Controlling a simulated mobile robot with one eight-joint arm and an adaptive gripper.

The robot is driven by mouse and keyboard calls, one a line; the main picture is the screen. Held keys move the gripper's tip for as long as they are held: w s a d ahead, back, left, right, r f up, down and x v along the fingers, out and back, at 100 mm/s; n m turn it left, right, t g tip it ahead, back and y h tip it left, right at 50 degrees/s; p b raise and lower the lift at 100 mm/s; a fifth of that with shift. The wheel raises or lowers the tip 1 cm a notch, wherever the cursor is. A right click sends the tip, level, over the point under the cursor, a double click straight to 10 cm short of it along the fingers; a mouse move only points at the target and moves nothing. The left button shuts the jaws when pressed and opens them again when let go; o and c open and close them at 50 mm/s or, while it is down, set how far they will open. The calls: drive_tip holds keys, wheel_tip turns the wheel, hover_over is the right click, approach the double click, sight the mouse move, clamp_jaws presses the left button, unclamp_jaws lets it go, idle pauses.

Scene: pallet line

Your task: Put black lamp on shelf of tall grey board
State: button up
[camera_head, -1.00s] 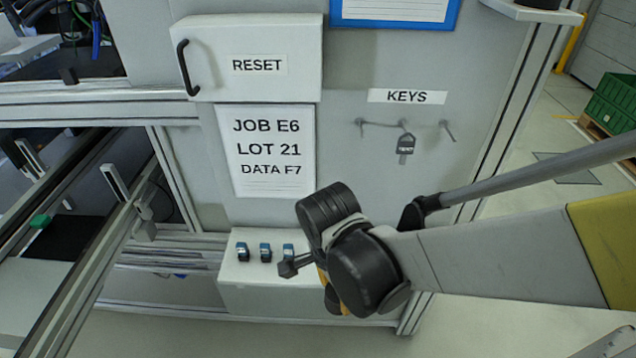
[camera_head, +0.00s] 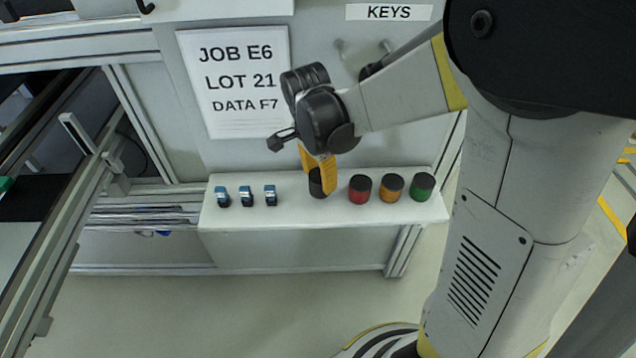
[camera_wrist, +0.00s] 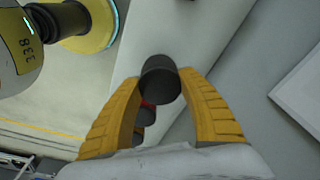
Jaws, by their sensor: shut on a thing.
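The black lamp (camera_head: 317,183) is a short dark cylinder at the white shelf (camera_head: 330,216) low on the tall grey board (camera_head: 188,140). My gripper (camera_head: 319,177) points down with its yellow fingers shut around the lamp. The wrist view shows the black lamp (camera_wrist: 160,80) between the tips of my gripper (camera_wrist: 161,82), over the pale shelf. The lamp looks upright. Its base is at shelf height, but I cannot tell whether it touches the shelf.
On the shelf, a red lamp (camera_head: 359,189), an orange lamp (camera_head: 391,188) and a green lamp (camera_head: 422,187) stand right of my gripper. Several small blue-topped things, including one at the left end (camera_head: 222,196), stand to the left. A JOB E6 sheet (camera_head: 237,82) hangs above.

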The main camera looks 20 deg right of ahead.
sight(320, 185)
drive_tip(key=f, duration=0.1)
drive_tip(key=f+b, duration=0.1)
drive_tip(key=f, duration=0.1)
drive_tip(key=shift+w+f+b, duration=0.2)
drive_tip(key=shift+w+b, duration=0.05)
drive_tip(key=shift+b, duration=0.15)
drive_tip(key=shift+r, duration=0.1)
drive_tip(key=o, duration=0.7)
drive_tip(key=shift+f, duration=0.2)
drive_tip(key=o, duration=0.4)
drive_tip(key=shift+o, duration=0.2)
drive_tip(key=shift+r, duration=0.1)
